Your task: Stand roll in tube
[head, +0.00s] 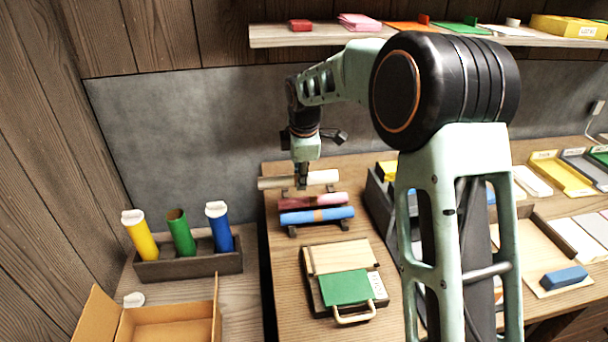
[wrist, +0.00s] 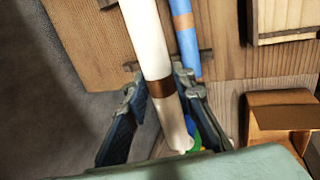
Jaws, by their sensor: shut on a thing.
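The white roll (head: 324,177) with a brown band lies level across the back of a dark rack (head: 291,231). My gripper (head: 302,184) points down and is shut on this roll near its middle. In the wrist view the roll (wrist: 146,40) runs between the two fingers (wrist: 160,82), near its brown band. Whether the roll still touches the rack is unclear. A yellow tube (head: 142,240), a green tube (head: 182,238) and a blue tube (head: 221,235) stand in a dark holder (head: 190,265) at the left. Yellow and blue have white tops; green looks open.
A red roll (head: 335,199) and a blue roll (head: 335,213) lie in front on the rack. An open cardboard box (head: 168,326) and a small white cap (head: 134,299) are before the tubes. A board with a green panel (head: 346,288) lies nearby. A shelf (head: 275,38) hangs above.

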